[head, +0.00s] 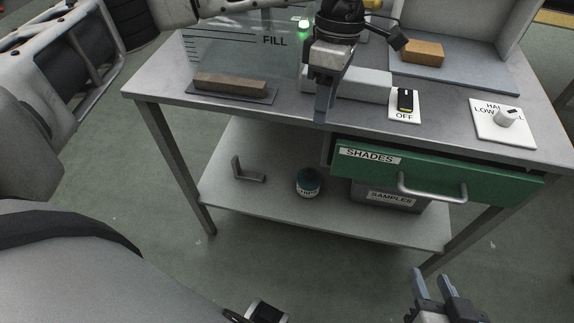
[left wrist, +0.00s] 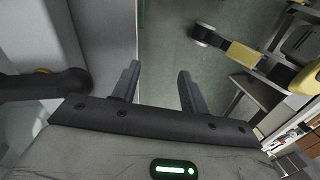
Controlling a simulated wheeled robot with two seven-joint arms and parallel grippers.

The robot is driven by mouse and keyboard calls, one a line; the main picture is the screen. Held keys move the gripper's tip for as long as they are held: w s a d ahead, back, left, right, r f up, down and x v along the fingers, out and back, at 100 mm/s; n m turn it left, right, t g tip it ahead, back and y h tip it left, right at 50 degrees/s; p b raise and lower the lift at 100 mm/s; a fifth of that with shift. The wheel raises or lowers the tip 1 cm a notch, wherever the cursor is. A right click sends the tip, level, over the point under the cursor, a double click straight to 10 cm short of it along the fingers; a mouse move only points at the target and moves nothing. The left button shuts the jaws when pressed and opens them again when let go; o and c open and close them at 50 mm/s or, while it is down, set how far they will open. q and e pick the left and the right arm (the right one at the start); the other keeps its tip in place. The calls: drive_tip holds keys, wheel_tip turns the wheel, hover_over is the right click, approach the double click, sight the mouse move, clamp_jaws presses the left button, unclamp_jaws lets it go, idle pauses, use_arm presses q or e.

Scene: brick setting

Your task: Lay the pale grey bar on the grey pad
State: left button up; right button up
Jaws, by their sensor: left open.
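A pale grey bar (head: 362,86) lies on the table top, partly hidden behind my left gripper. My left gripper (head: 322,108) points down in front of the bar, near the table's front edge. It is open and empty, and its spread fingers show in the left wrist view (left wrist: 157,88) with floor between them. A dark grey pad (head: 268,97) lies at the table's left, with a brown bar (head: 230,84) on it. A larger blue-grey pad (head: 470,76) lies at the back right. My right gripper (head: 432,277) is open and empty, low at the lower right.
A clear panel marked FILL (head: 220,52) stands behind the brown bar. An orange-brown block (head: 423,52) lies on the blue-grey pad. An OFF switch (head: 405,101) and a dial plate (head: 500,128) sit at right. Below are a green drawer (head: 500,185) and a shelf (head: 290,222) with a jar (head: 308,182).

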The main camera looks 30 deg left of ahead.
use_arm(q)
drive_tip(key=s+d+f+g+h, duration=0.2)
drive_tip(key=s+d+h, duration=0.25)
drive_tip(key=d, duration=0.25)
drive_tip(key=s+d+f+g+h, duration=0.1)
drive_tip(key=s+d+g+h, duration=0.15)
drive_tip(key=s+d, duration=0.4)
drive_tip(key=s+d+r+n+t+h, duration=0.2)
drive_tip(key=s+d+r+n+h, duration=0.1)
drive_tip(key=d+r+n+h, duration=0.8)
drive_tip(key=w+a+f+n+t+y, duration=0.35)
drive_tip(key=a+n+t, duration=0.35)
drive_tip(key=n+t, duration=0.6)
drive_tip(key=w+a+f+n+t+y, duration=0.3)
drive_tip(key=w+a+f+n+t, duration=0.3)
drive_tip(key=n+t, duration=0.7)
drive_tip(key=s+a+f+n+g+y, duration=0.7)
drive_tip(key=s+a+f+n+g, duration=0.2)
drive_tip(key=f+n, duration=0.4)
drive_tip(key=shift+s+a+f+n+y, duration=0.35)
drive_tip(key=shift+s+a+f+n, duration=0.05)
drive_tip(key=shift+s+a+f, duration=0.55)
